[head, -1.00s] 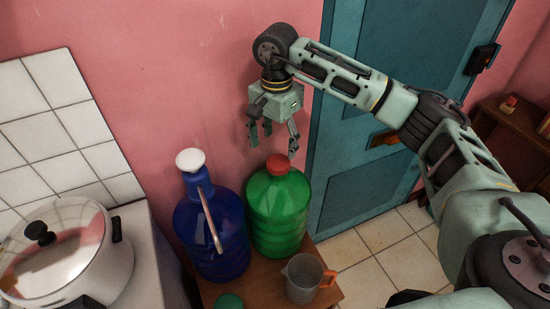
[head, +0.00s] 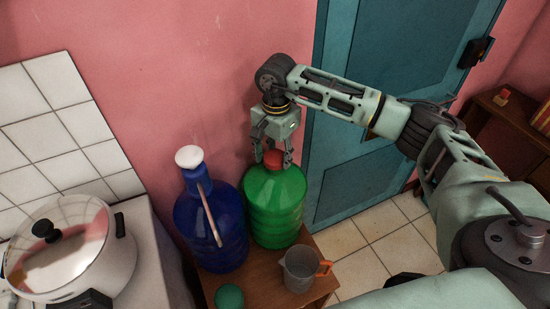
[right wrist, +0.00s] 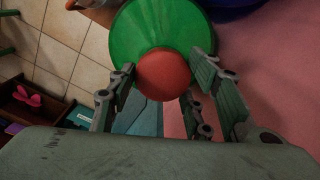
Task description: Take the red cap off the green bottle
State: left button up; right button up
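The green bottle (head: 275,207) stands upright on a small wooden table, with the red cap (head: 272,158) on its top. My right gripper (head: 273,154) points down over the bottle, and its fingers straddle the cap. In the right wrist view, the cap (right wrist: 163,75) lies between the spread fingers (right wrist: 163,82), in front of the green bottle (right wrist: 150,28). The fingers look open, with narrow gaps at the cap's sides; contact is not clear. My left gripper is out of view.
A blue bottle (head: 212,225) with a white cap stands close left of the green one. A grey jug (head: 297,270) with an orange handle and a green round object (head: 229,297) are in front. The pink wall is behind.

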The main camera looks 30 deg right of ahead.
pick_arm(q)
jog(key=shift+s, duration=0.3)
pick_arm(e)
jog(key=shift+c, duration=0.8)
jog(key=shift+r, duration=0.1)
